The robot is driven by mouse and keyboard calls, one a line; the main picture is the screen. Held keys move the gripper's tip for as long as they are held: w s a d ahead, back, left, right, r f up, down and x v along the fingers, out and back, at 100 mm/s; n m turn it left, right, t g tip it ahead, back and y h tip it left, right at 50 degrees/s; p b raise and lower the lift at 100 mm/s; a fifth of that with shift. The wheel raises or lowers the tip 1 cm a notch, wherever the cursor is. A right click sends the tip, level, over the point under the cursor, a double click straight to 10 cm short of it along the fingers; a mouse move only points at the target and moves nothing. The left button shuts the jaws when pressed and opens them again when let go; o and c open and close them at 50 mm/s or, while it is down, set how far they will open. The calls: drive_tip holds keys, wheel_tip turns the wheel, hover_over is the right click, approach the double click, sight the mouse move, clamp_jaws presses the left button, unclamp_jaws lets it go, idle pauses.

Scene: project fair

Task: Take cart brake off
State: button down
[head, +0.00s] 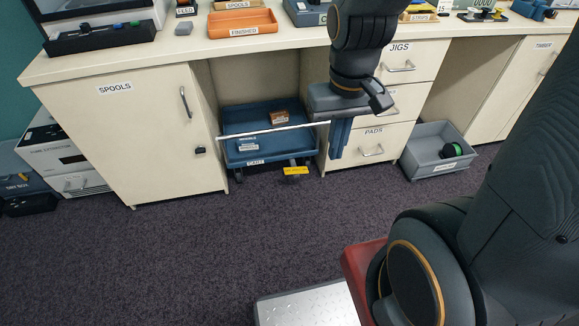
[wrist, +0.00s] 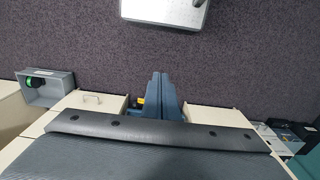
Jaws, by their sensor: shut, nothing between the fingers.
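The blue cart (head: 233,153) stands in the knee space under the bench, with a CART label on its front. A long white bar (head: 270,130) spans its front. A yellow brake tab (head: 296,170) sticks out low at the cart's front right; a bit of yellow also shows in the wrist view (wrist: 139,102) left of the fingers. My gripper (head: 337,155) is shut and empty, pointing down in front of the drawers, right of the cart and above the tab. Its blue fingers show in the wrist view (wrist: 157,76). The cart's rear and most wheels are hidden.
The SPOOLS cabinet (head: 130,135) is left of the cart, and the drawers (head: 372,130) are right of it. A grey bin (head: 425,160) with a green spool stands on the floor further right. The carpet (head: 210,235) in front is clear.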

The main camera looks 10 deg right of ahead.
drive_tip(key=w+d+f+t+b, duration=0.2)
drive_tip(key=w+f+b, duration=2.3)
drive_tip(key=w+f, duration=1.5)
drive_tip(key=w+t, duration=0.1)
drive_tip(key=w, duration=0.2)
drive_tip(key=shift+w+f+y, duration=0.2)
drive_tip(key=shift+f+y, duration=0.1)
drive_tip(key=shift+f, duration=0.1)
drive_tip(key=b, duration=0.6)
approach(285, 170)
drive_tip(key=f, duration=0.1)
drive_tip(key=w+f, duration=0.1)
drive_tip(key=f, duration=0.1)
drive_tip(key=w+d+f, duration=0.1)
drive_tip(key=shift+f, duration=1)
drive_tip(key=shift+a, duration=0.1)
drive_tip(key=shift+a+f, duration=0.65)
drive_tip(key=shift+f, duration=0.1)
drive_tip(key=shift+r, duration=0.1)
